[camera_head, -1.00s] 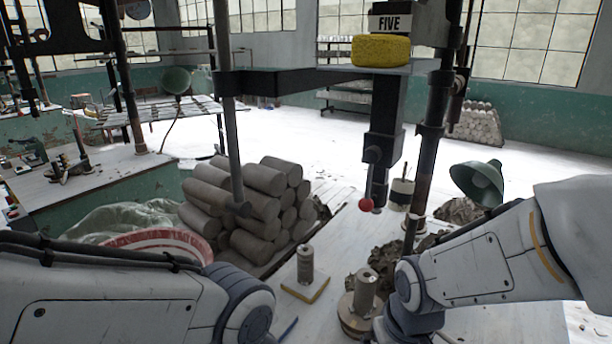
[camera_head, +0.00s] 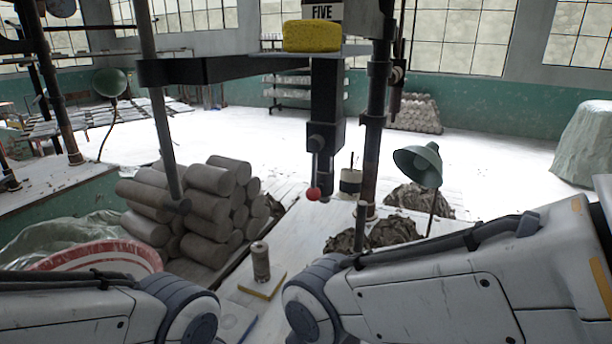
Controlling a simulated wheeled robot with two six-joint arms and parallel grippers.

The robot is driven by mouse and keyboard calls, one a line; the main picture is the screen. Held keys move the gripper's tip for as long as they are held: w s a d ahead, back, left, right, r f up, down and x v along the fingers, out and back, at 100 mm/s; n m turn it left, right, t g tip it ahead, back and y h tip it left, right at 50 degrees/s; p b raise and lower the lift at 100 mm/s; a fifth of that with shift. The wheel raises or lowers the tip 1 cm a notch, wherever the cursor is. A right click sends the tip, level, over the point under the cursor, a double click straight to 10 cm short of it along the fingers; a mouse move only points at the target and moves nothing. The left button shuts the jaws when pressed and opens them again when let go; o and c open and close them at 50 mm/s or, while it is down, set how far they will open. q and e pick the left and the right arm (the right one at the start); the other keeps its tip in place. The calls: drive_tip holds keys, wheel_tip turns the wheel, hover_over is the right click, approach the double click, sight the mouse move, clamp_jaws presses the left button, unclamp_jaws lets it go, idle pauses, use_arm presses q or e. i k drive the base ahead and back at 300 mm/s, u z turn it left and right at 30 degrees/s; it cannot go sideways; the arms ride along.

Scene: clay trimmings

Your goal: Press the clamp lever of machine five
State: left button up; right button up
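Machine five is the dark frame under the sign marked FIVE (camera_head: 322,12), in the middle of the head view. A dark vertical post (camera_head: 324,110) hangs from its crossbar. A lever with a red ball knob (camera_head: 313,194) hangs at the lower left of that post, pointing down; I take it for the clamp lever. My left and right arms come in at the bottom of the view, below and in front of the machine. Neither gripper shows, and nothing is seen touching the lever.
A yellow sponge-like block (camera_head: 312,36) sits on top of the machine. Stacked clay cylinders (camera_head: 207,208) lie left of the lever. A small spool (camera_head: 260,262) stands on a yellow-edged block. A green lamp (camera_head: 418,164) and clay trimmings (camera_head: 388,232) are at the right.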

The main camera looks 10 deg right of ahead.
sight(315, 144)
drive_tip(key=z, duration=1.05)
drive_tip(key=k, duration=0.95)
drive_tip(key=u, duration=1.1)
drive_tip(key=i, duration=0.5)
drive_tip(key=z, duration=0.05)
